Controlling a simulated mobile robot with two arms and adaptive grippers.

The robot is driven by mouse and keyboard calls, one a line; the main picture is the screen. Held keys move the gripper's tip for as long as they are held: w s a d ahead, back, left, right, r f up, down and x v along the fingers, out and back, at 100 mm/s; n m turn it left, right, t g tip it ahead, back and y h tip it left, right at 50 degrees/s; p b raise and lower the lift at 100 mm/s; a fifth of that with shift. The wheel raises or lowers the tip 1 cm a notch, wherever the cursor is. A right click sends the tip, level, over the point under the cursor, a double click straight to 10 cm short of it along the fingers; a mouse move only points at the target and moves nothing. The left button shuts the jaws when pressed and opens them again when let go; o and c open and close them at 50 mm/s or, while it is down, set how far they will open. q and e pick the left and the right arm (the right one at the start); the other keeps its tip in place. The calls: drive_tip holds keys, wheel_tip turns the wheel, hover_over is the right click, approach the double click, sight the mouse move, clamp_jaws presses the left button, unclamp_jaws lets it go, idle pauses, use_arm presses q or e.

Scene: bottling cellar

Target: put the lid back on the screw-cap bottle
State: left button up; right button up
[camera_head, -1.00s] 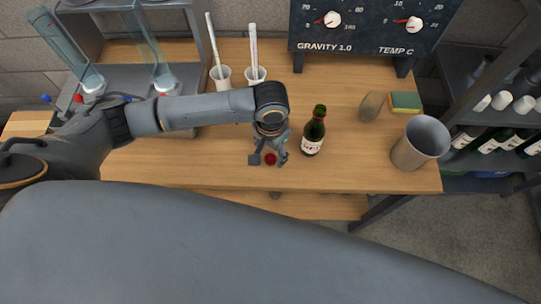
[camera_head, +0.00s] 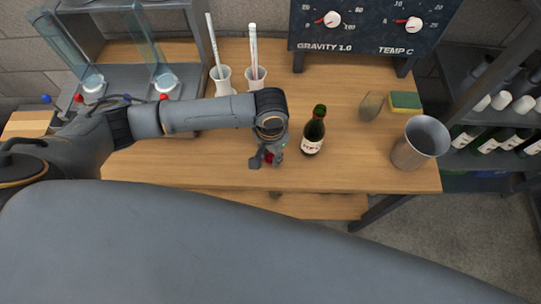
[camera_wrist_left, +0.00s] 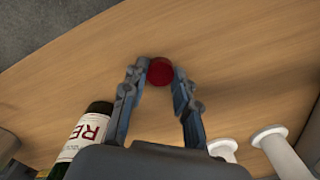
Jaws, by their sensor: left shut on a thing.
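The screw-cap bottle (camera_head: 313,134) stands upright on the wooden bench, dark green with a white label. Its upper end looks green in the head view. It also shows at the lower left of the left wrist view (camera_wrist_left: 84,140). The lid is a small red disc (camera_wrist_left: 160,71) between the fingertips in the left wrist view. My left gripper (camera_head: 266,161) is shut on the lid, just left of the bottle; its fingers also show in the left wrist view (camera_wrist_left: 158,78). In the head view the lid (camera_head: 269,157) is partly hidden by the fingers. My right gripper is not in view.
A grey metal cup (camera_head: 420,142) stands at the bench's right end. Two white holders with sticks (camera_head: 255,78) stand at the back. The bench front is clear.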

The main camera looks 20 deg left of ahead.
sight(271, 159)
use_arm(q)
drive_tip(key=shift+r, duration=0.15)
drive_tip(key=shift+r, duration=0.3)
wheel_tip(271, 159, up, 2)
drive_tip(key=shift+d+r+b, duration=0.15)
drive_tip(key=shift+r+b, duration=0.1)
drive_tip(key=shift+b, duration=0.2)
drive_tip(key=s+d+r, duration=0.8)
drive_tip(key=s+r, duration=0.1)
drive_tip(key=s, duration=0.2)
drive_tip(key=shift+r, duration=0.3)
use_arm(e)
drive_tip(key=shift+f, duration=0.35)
use_arm(q)
drive_tip(key=shift+d, duration=0.1)
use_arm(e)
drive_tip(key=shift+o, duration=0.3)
